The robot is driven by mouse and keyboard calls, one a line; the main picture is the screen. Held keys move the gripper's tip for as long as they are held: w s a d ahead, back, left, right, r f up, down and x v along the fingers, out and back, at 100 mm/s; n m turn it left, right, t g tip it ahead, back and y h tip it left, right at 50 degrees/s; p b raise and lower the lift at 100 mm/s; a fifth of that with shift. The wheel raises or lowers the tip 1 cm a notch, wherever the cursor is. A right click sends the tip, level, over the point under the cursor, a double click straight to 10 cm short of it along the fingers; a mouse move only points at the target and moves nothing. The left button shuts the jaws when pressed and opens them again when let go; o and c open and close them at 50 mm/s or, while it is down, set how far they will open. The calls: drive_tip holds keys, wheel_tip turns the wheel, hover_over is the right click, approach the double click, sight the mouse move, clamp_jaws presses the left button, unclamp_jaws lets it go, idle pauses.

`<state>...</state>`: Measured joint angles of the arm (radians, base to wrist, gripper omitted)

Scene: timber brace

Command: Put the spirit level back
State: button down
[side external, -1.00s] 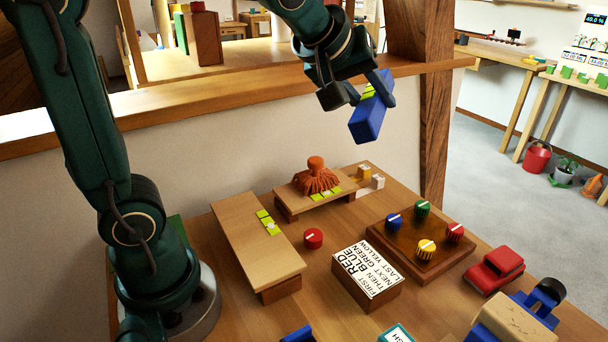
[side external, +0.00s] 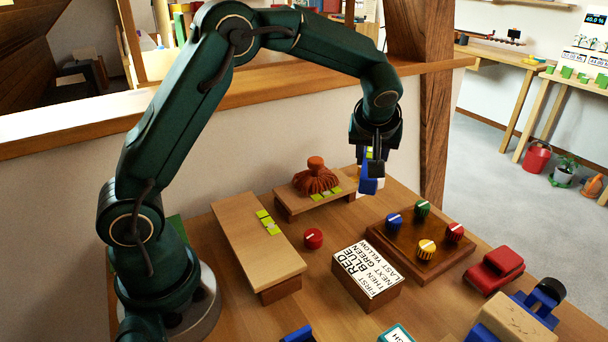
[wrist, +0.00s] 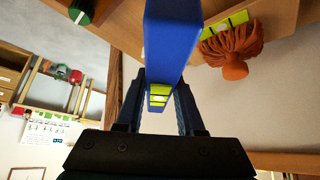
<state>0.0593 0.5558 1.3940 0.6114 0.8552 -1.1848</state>
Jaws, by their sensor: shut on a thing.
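The spirit level is a blue bar with yellow-green vials. It is in my gripper (side external: 374,166), whose jaws are shut on it. In the side external view the level (side external: 369,186) is mostly hidden behind the jaws, low over the back of the table, right of the small bench with the orange tasselled figure. In the wrist view the blue bar (wrist: 170,45) runs up from between my gripper's fingers (wrist: 158,115), vials near the fingers. I cannot tell whether the level touches anything below it.
The orange figure (side external: 316,177) stands on a small bench (side external: 290,205) close left of my gripper. A dark board (side external: 430,268) with several coloured knobs lies in front. A timber post (side external: 434,135) rises to the right. A longer bench (side external: 250,240) stands left.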

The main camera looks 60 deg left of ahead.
drive_tip(key=shift+f, duration=2.75)
drive_tip(key=shift+f, duration=0.1)
drive_tip(key=shift+f, duration=0.5)
drive_tip(key=c, duration=0.5)
unclamp_jaws()
